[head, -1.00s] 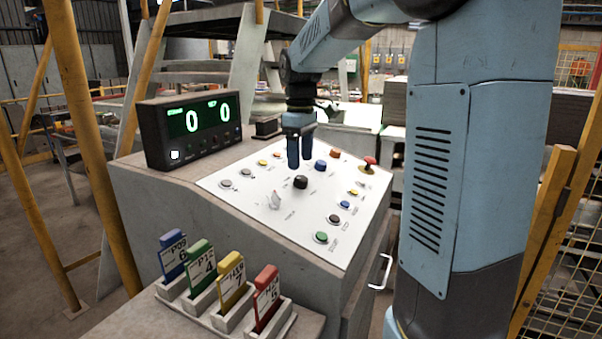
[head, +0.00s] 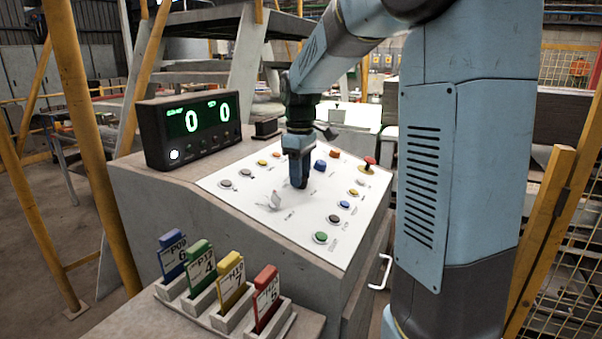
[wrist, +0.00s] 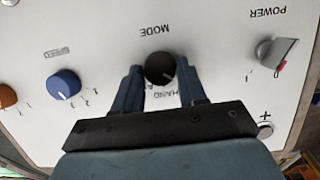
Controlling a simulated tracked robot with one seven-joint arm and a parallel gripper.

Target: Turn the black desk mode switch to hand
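The black mode switch (wrist: 160,68) is a round knob on the white desk panel, below the upside-down word MODE in the wrist view. The word HAND shows partly beneath it. Its pointer is too dark to read. My gripper (wrist: 160,72) has one finger on each side of the knob, with what look like narrow gaps, so it appears open around it. In the head view my gripper (head: 300,184) points down over the middle of the panel and hides the knob.
A blue knob (wrist: 63,85) and a grey power switch (wrist: 275,52) flank the mode switch. Several buttons, including a red mushroom button (head: 369,163), stand on the panel. A black display (head: 190,130) reads 0 and 0. Coloured tags (head: 231,278) stand in front.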

